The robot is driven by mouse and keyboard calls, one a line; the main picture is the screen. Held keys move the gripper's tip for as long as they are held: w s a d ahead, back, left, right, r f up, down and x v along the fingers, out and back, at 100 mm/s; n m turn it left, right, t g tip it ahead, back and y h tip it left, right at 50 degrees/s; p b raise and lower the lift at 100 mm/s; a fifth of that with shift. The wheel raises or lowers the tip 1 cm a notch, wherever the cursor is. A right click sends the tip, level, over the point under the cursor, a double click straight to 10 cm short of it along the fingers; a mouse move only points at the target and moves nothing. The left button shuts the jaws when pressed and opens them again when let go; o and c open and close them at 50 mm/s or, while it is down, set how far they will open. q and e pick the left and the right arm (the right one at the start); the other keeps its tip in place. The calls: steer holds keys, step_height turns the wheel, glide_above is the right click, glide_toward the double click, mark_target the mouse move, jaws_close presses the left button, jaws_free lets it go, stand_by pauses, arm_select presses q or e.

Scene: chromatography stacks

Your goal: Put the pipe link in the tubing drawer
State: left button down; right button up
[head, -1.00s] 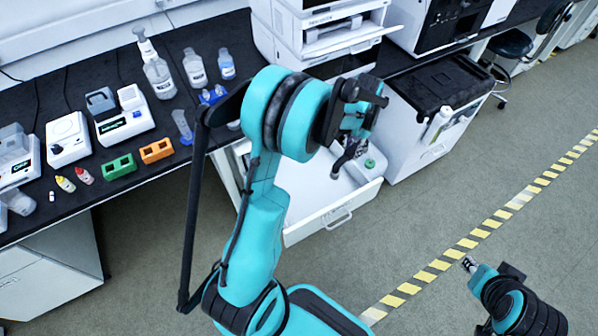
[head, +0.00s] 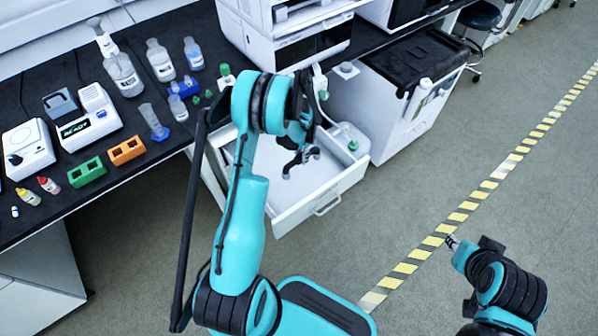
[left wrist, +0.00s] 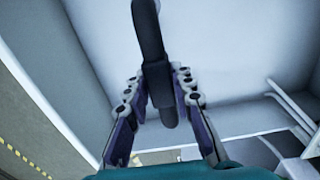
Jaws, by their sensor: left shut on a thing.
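The pipe link (left wrist: 155,78) is a dark, slender tube-like piece in the left wrist view. My left gripper (left wrist: 158,88) is shut on it, one finger on each side. The open white tubing drawer (head: 298,214) is under the bench in the head view. My left gripper (head: 301,162) hangs over its opening there; its height above the drawer floor is hard to judge. In the left wrist view pale drawer walls (left wrist: 225,40) surround the held piece. My right gripper (head: 452,242) is small at the lower right, away from the drawer; its finger state is unclear.
A pale item with a green top (head: 352,146) is at the drawer's right side. A white cabinet with a black top (head: 425,70) stands right of it. The black bench (head: 150,180) carries bottles, instruments and green (head: 86,171) and orange (head: 127,151) racks. Floor in front is clear.

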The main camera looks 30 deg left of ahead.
arm_select(q)
steer(key=f+b, duration=0.1)
steer(key=f, duration=0.1)
steer(key=s+f+b, duration=0.1)
steer(key=s+f, duration=0.1)
steer(key=f, duration=0.1)
steer(key=shift+s+d+f+b, duration=0.15)
steer(key=shift+d+f+b, duration=0.2)
steer(key=shift+b, duration=0.05)
steer(key=shift+r, duration=0.15)
steer(key=c, duration=1.3)
jaws_free()
